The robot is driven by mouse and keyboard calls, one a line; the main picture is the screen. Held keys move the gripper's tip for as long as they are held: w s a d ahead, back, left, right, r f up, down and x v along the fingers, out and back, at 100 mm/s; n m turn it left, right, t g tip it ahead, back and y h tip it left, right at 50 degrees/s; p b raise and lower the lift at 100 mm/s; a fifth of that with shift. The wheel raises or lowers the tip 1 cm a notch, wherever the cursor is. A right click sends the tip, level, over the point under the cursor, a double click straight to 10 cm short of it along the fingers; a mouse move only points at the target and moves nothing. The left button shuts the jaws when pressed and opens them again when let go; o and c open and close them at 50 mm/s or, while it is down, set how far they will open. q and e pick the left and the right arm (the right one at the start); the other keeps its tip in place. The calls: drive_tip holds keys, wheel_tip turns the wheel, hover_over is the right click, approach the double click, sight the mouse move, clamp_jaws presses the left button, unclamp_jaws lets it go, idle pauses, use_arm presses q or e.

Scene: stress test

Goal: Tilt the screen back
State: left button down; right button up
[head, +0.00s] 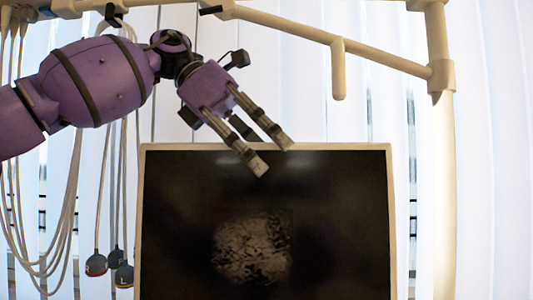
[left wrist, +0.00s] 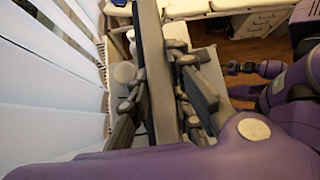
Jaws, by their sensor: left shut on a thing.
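The screen (head: 330,220) is a dark flat monitor with a thin cream frame, facing me in the lower middle of the head view. A dim grey mottled patch shows on it. My left gripper (head: 272,155) reaches from the upper left to its top edge, with one finger in front of the panel and the other at the edge. In the left wrist view the screen (left wrist: 157,70) is seen edge-on as a thin upright slab between the fingers. The gripper is shut on it. My right gripper (left wrist: 240,68) shows small at the right of that view; its jaw state is unclear.
A cream rail (head: 340,45) with a hanging stub crosses above the screen, joining a post (head: 440,150) at right. Grey cables (head: 65,210) hang at left. White blinds (head: 490,150) stand behind. A white cabinet (left wrist: 250,20) stands on the wooden floor.

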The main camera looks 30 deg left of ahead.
use_arm(q)
drive_tip(key=shift+w+a+f, duration=0.2)
drive_tip(key=shift+w+a, duration=0.2)
drive_tip(key=shift+w, duration=0.4)
drive_tip(key=shift+s+a+r, duration=0.1)
drive_tip(key=shift+r, duration=0.15)
drive_tip(key=shift+w+a+f+b, duration=0.15)
drive_tip(key=shift+w+a+b, duration=0.15)
drive_tip(key=shift+w, duration=0.25)
drive_tip(key=shift+w+a+f, duration=0.1)
drive_tip(key=shift+w+a, duration=0.1)
drive_tip(key=c, duration=1.7)
unclamp_jaws()
drive_tip(key=shift+o, duration=0.6)
drive_tip(key=shift+w+f, duration=0.15)
drive_tip(key=shift+w, duration=0.05)
drive_tip(key=shift+s, duration=0.1)
use_arm(e)
drive_tip(key=shift+w+a+f, duration=0.2)
drive_tip(key=shift+w, duration=0.5)
use_arm(q)
drive_tip(key=shift+d, duration=0.1)
